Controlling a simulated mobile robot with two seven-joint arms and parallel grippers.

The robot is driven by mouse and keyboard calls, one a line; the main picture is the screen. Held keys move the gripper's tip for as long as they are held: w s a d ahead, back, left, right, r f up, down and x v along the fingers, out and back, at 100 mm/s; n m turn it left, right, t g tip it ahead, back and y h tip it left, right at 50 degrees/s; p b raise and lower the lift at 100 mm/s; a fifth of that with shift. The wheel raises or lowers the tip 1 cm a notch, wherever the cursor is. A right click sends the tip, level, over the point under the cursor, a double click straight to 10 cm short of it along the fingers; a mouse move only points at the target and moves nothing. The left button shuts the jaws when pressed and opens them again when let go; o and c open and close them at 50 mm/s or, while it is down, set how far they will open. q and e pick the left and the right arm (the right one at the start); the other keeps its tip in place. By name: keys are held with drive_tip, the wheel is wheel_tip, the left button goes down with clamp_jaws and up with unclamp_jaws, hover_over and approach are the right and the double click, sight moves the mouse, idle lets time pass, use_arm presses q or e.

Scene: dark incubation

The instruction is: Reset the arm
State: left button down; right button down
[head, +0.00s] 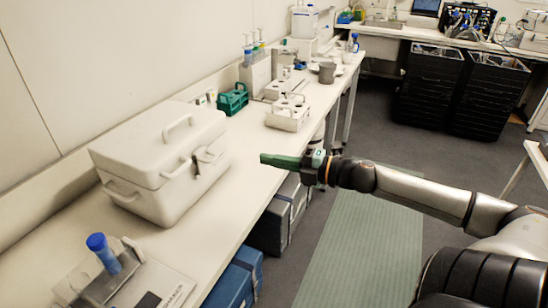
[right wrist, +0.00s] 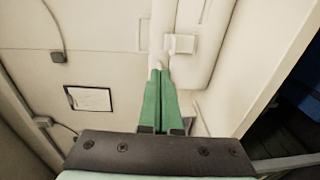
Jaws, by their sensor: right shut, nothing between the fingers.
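My right arm comes in from the right in the head view, and its green-fingered right gripper (head: 263,159) is held above the front edge of the bench, to the right of the white box. The fingers are shut with nothing between them. My left arm and gripper are not in view.
A closed white lidded box (head: 165,165) stands on the long bench (head: 247,182). A blue-capped tube (head: 104,254) stands in a device at the near left. A green rack (head: 233,99) and white racks (head: 288,113) stand farther back.

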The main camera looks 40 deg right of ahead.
drive_tip(key=shift+s+d, duration=0.15)
drive_tip(key=shift+s, duration=0.1)
drive_tip(key=s+a+f+m+g+h, duration=0.1)
drive_tip(key=s+f+m+h, duration=0.15)
drive_tip(key=f+m, duration=0.4)
drive_tip(key=s+a+f+m+h, duration=0.2)
drive_tip(key=s+f+m, duration=0.15)
drive_tip(key=f, duration=0.55)
drive_tip(key=s+a+f+m+g+h, duration=0.1)
drive_tip(key=s+f+m+h, duration=0.1)
drive_tip(key=s+f+m, duration=0.35)
drive_tip(key=s+a+f+m+g+y, duration=0.1)
drive_tip(key=s+a+f+m+g, duration=0.1)
drive_tip(key=a+f, duration=0.4)
drive_tip(key=s+a+f+m+g, duration=0.2)
drive_tip(key=s+a+f, duration=0.3)
drive_tip(key=a, duration=0.7)
drive_tip(key=shift+a+f+m+y, duration=0.35)
drive_tip(key=shift+f+m, duration=0.1)
drive_tip(key=shift+m, duration=0.3)
